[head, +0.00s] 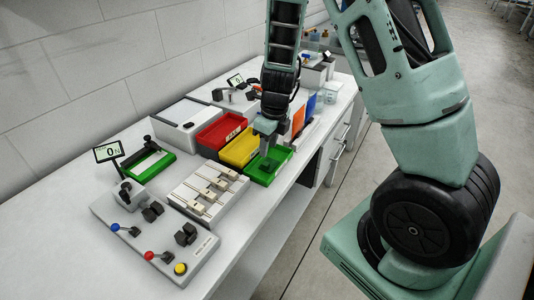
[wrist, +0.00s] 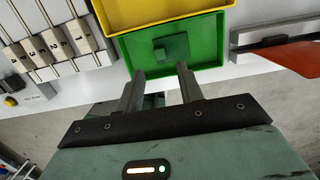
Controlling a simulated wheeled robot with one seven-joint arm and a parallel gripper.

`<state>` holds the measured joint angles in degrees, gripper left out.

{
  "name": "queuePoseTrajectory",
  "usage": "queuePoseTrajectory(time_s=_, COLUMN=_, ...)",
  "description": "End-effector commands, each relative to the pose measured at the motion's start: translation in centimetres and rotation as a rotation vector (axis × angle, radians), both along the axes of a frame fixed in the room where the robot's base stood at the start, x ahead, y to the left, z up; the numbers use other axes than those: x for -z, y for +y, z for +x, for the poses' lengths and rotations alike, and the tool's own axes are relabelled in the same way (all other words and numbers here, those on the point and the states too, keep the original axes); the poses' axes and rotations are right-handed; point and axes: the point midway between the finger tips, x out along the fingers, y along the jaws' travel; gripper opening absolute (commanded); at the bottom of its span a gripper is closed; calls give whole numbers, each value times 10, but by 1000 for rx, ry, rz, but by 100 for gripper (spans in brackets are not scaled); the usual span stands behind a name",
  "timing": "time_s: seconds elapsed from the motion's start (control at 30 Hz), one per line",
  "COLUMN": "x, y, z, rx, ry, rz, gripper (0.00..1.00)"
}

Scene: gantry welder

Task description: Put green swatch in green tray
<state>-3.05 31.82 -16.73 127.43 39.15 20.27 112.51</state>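The green tray (head: 284,158) is the nearest of three coloured trays in a row on the bench. It also shows in the wrist view (wrist: 208,78), in front of the yellow tray. A dark green piece with a small raised block (wrist: 171,47) lies inside it and appears to be the green swatch; its outline blends with the tray. My gripper (wrist: 158,87) has its two fingers apart with nothing between the tips. In the head view my gripper (head: 267,142) hangs over the green and yellow trays and hides part of them.
The yellow tray (head: 238,151) and red tray (head: 220,131) stand behind the green one. An orange swatch (head: 298,121) and a blue swatch (head: 311,105) stand in a rack to the right. A slider panel (head: 207,192) and a control panel (head: 150,235) lie nearer.

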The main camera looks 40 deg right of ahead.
Motion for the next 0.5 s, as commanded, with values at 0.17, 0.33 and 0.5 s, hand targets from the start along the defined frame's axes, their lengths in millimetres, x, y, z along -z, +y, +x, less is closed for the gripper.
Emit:
queuePoseTrajectory(time_s=0.17, x=-35, y=-1, z=-3, rx=-2, ry=-2, rz=0, gripper=37)
queuePoseTrajectory(time_s=0.33, x=-50, y=-1, z=-5, rx=-4, ry=-1, rz=1, gripper=37)
queuePoseTrajectory(time_s=0.5, x=-61, y=32, z=-12, rx=-236, ry=-8, rz=16, gripper=37)
